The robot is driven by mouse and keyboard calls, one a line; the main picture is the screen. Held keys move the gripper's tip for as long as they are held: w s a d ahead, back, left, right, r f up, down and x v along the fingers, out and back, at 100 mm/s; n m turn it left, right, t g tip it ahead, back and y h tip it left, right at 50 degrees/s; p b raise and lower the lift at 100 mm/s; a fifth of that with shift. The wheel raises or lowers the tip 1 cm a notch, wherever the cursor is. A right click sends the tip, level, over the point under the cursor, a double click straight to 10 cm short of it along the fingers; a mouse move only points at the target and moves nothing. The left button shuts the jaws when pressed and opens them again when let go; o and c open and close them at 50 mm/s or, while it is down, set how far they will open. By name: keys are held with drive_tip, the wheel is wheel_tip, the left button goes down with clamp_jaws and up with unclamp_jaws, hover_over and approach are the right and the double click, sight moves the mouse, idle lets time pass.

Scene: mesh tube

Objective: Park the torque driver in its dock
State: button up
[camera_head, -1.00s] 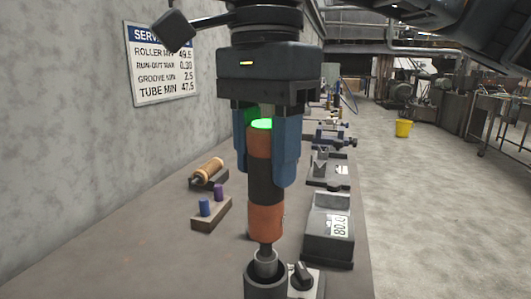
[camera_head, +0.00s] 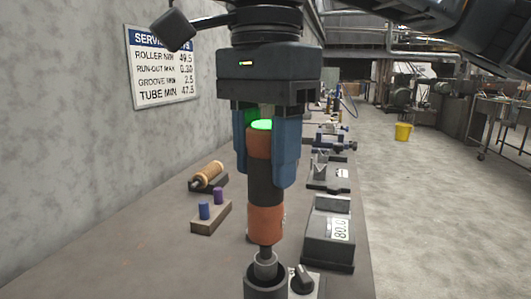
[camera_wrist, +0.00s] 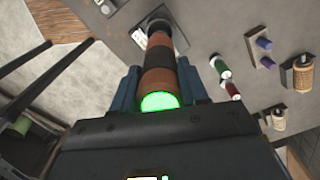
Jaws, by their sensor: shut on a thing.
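The torque driver (camera_head: 265,182) is an upright orange and black cylinder with a glowing green top and a metal tip below. My gripper (camera_head: 264,178) is shut on it, with a blue finger on either side. The dock (camera_head: 265,284) is a dark round cup at the bottom edge of the head view. The driver's tip and collar are at the cup's mouth, and the orange body stands above the rim. How deep the tip sits is hidden. In the wrist view the driver (camera_wrist: 159,62) points away toward the dark cup (camera_wrist: 158,15).
A knob (camera_head: 302,279) on a light plate is right beside the dock. A grey box labelled 80.0 (camera_head: 328,235) stands to the right. A wooden block with two coloured pegs (camera_head: 211,217) and a wrapped roller (camera_head: 208,175) lie left. The wall is farther left.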

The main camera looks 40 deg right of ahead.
sight(265, 216)
drive_tip(key=shift+f+b, duration=3.5)
drive_tip(key=shift+f, duration=0.3)
idle(4.0)
